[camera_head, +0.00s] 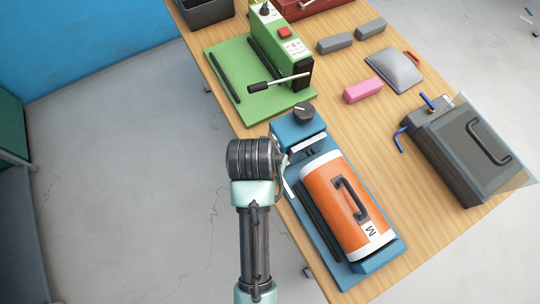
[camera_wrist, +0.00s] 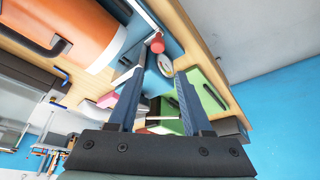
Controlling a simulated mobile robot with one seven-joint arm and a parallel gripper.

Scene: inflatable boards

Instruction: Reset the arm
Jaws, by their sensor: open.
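My gripper (camera_wrist: 157,95) shows in the wrist view with its two dark fingers apart and nothing between them. In the head view my arm rises from the bottom to the left edge of the table, beside a blue machine (camera_head: 297,127) with an orange cover (camera_head: 333,205). My fingers are mostly hidden behind the wrist there. The orange cover (camera_wrist: 75,30) also shows at the upper left of the wrist view. A red knob (camera_wrist: 157,45) on the blue machine lies beyond the fingertips.
A green machine (camera_head: 222,68) stands further back on the wooden table (camera_head: 325,115). A pink block (camera_head: 363,90), grey blocks (camera_head: 335,43), and a grey pad (camera_head: 394,72) lie on it. A dark grey box (camera_head: 450,150) is at right. The floor left of the table is clear.

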